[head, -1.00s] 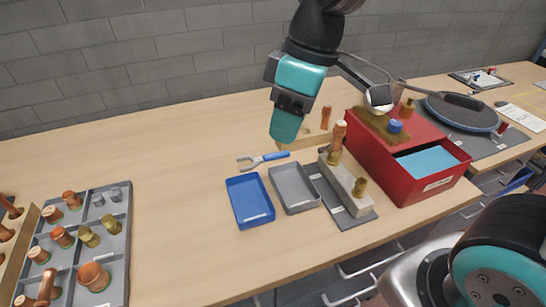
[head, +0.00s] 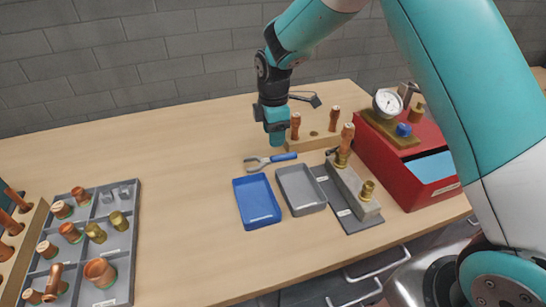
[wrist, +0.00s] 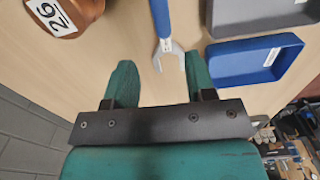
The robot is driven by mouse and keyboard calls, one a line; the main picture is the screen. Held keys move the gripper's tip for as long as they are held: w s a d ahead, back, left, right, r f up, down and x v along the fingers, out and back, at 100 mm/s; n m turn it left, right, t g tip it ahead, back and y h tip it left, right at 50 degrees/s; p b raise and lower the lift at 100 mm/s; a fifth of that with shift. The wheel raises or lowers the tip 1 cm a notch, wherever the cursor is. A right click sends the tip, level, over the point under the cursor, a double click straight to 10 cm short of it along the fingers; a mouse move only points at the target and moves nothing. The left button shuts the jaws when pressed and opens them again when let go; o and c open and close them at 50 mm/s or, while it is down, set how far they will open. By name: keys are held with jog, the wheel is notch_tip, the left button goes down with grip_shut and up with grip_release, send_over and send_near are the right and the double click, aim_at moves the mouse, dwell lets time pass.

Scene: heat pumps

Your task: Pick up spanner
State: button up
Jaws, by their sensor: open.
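The spanner (head: 270,161) lies flat on the wooden table behind the blue tray, its blue handle to the right and its grey open jaw to the left. In the wrist view the spanner (wrist: 164,32) points its jaw toward my gripper (wrist: 160,75), whose green fingers are apart with bare table between them. The jaw is just ahead of the fingertips, roughly in line with the gap. In the head view my gripper (head: 277,140) points down just behind the spanner. The fingers are not around it, and their exact height is hard to tell.
A blue tray (head: 241,182) and a grey tray (head: 281,172) sit close in front. A wooden block with copper fittings (head: 290,143) stands right of my gripper. A red box (head: 388,183) with a gauge is farther right. Table to the left is clear up to the fittings organizer (head: 130,225).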

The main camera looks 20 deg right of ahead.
aim_at(274, 157)
jog(key=f, duration=0.2)
jog(key=f+p, duration=0.1)
jog(key=f, duration=0.2)
jog(key=f+p, duration=0.1)
jog(key=f, duration=0.1)
jog(key=shift+s+f, duration=0.25)
grip_shut()
